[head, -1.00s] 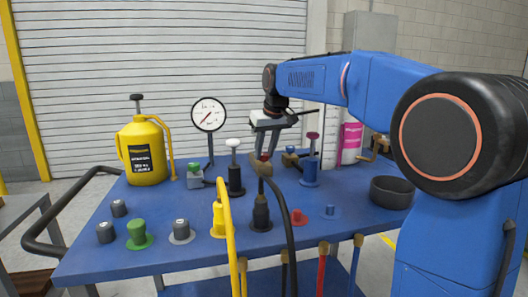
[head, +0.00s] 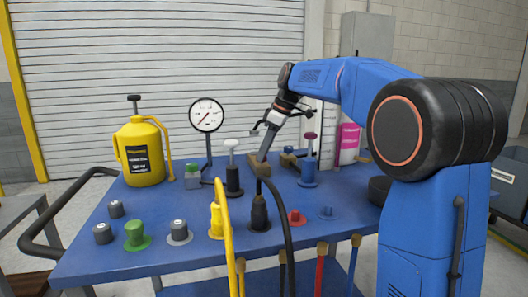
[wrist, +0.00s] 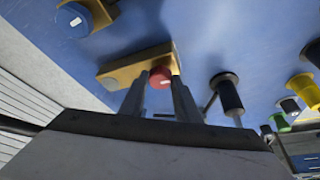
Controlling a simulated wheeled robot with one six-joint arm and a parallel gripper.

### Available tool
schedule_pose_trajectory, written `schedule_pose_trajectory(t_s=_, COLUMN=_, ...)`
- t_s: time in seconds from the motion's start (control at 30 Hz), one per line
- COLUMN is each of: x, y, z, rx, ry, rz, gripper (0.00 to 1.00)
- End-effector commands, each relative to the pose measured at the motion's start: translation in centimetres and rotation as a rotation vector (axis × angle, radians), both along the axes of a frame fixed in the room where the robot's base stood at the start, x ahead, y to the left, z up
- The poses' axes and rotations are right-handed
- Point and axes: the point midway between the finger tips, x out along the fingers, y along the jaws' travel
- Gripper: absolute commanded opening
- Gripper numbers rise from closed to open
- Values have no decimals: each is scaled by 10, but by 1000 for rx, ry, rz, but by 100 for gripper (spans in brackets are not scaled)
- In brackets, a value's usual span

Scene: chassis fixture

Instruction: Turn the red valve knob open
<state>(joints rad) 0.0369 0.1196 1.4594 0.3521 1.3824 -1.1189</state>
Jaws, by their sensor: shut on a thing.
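The red valve knob (wrist: 160,77) sits at the end of a brass-coloured valve body (wrist: 118,72) in the wrist view. My gripper (wrist: 162,84) is shut on the knob, with one finger on each side of it. In the head view my gripper (head: 263,155) comes down at a slant onto the brass body (head: 254,169), near the middle of the blue bench. The knob is hidden there, and its turned angle cannot be told.
A black hose (head: 285,215) and a yellow hose (head: 229,225) rise in front. A white-topped plunger (head: 233,172) stands left of my gripper. A blue-knobbed brass valve (head: 289,155) and a purple-topped blue post (head: 309,165) stand right. A gauge (head: 206,116) stands behind.

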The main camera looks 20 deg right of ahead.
Motion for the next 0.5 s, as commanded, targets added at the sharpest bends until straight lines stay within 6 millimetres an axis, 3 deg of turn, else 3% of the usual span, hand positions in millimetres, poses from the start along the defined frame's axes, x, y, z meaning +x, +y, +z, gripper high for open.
schedule_pose_trajectory(t_s=0.5, x=1, y=-1, z=0, rx=-1, ry=-1, rz=92, gripper=7)
